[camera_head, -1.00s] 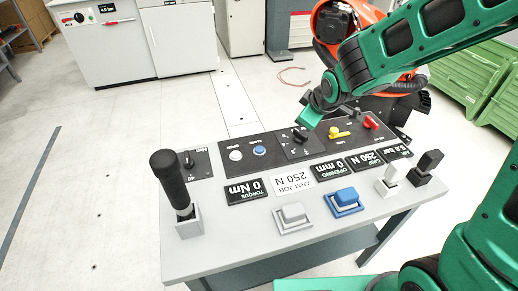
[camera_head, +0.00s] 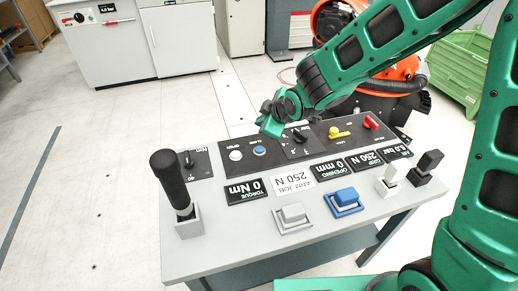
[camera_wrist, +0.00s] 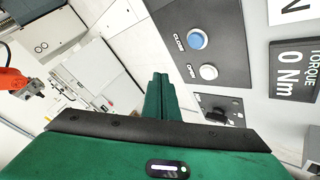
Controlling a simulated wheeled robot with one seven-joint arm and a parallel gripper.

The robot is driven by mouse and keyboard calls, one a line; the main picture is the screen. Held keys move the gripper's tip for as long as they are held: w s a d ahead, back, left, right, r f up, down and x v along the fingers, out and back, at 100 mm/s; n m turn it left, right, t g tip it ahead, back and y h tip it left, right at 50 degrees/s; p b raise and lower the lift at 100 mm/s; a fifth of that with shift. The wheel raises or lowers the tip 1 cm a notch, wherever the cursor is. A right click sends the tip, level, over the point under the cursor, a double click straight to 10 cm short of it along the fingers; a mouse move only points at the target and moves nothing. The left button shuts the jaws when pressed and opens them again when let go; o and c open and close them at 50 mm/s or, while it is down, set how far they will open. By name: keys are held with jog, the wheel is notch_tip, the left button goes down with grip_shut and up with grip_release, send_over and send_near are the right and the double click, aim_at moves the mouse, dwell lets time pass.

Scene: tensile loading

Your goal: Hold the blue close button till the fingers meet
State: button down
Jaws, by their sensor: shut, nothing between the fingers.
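The blue close button (camera_head: 259,150) is a small round button on the black panel at the back of the console. In the wrist view the blue button (camera_wrist: 197,39) sits beside its CLOSE label, above the white open button (camera_wrist: 208,72). My gripper (camera_head: 268,126) is just behind and above the blue button in the head view, apart from it as far as I can tell. In the wrist view my green fingers (camera_wrist: 160,78) are together with nothing between them, left of the two buttons.
A tall black handle (camera_head: 169,180) stands at the left. The display reads OPENING 0 mm (camera_head: 330,170).

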aim_at(261, 151)
jog(key=shift+f, duration=4.15)
jog(key=shift+f, duration=0.15)
jog(key=shift+f, duration=0.25)
jog(key=shift+f, duration=0.5)
dwell(2.9)
